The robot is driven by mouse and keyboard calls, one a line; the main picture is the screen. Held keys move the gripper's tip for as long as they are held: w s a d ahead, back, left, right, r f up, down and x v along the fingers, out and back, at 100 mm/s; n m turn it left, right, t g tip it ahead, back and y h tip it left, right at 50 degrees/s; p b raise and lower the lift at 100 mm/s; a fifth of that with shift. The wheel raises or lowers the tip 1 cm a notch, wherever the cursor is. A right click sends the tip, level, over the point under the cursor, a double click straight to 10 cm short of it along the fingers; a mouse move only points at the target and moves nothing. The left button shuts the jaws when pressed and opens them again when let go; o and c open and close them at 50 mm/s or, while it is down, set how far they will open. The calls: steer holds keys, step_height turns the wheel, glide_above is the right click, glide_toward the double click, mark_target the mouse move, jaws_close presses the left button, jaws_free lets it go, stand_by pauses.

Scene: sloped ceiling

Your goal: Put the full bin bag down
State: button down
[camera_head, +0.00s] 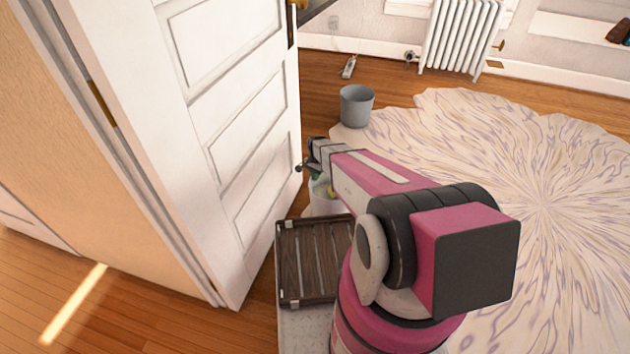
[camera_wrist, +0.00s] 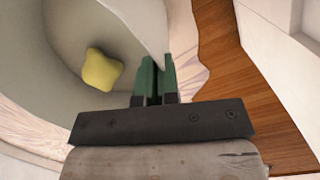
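The bin bag (camera_head: 325,200) is whitish and open at the top, with green and yellow bits showing in it. It is under my gripper (camera_head: 312,160), beside the white door, partly hidden by my arm. In the wrist view the bag (camera_wrist: 60,35) shows as a wide pale opening with a yellow lump (camera_wrist: 102,69) inside. The green fingers of my gripper (camera_wrist: 154,82) are close together at the bag's rim and appear shut on it. Whether the bag's bottom touches the floor is hidden.
A white panelled door (camera_head: 235,120) stands close on the left. A grey bin (camera_head: 357,106) stands beyond my gripper at the rug's edge. A pale patterned rug (camera_head: 560,200) covers the right side. A radiator (camera_head: 462,35) and small bottle (camera_head: 349,67) are at the far wall.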

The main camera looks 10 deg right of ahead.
steer(key=shift+f, duration=1.35)
steer(key=c, duration=1.4)
jaws_free()
steer(key=shift+o, duration=0.2)
step_height(320, 180, up, 12)
steer(key=w, duration=0.2)
steer(key=s+d+r+n, duration=0.3)
steer(key=s+r+n, duration=0.1)
steer(key=s+r, duration=0.6)
steer(key=s+d+r+n+t, duration=0.1)
steer(key=s+d+r+n, duration=0.2)
steer(key=s+r, duration=0.7)
steer(key=s+n, duration=0.2)
steer(key=s, duration=0.1)
steer(key=shift+d+r+t+h, duration=0.3)
steer(key=shift+d+r, duration=0.05)
steer(key=shift+r, duration=0.05)
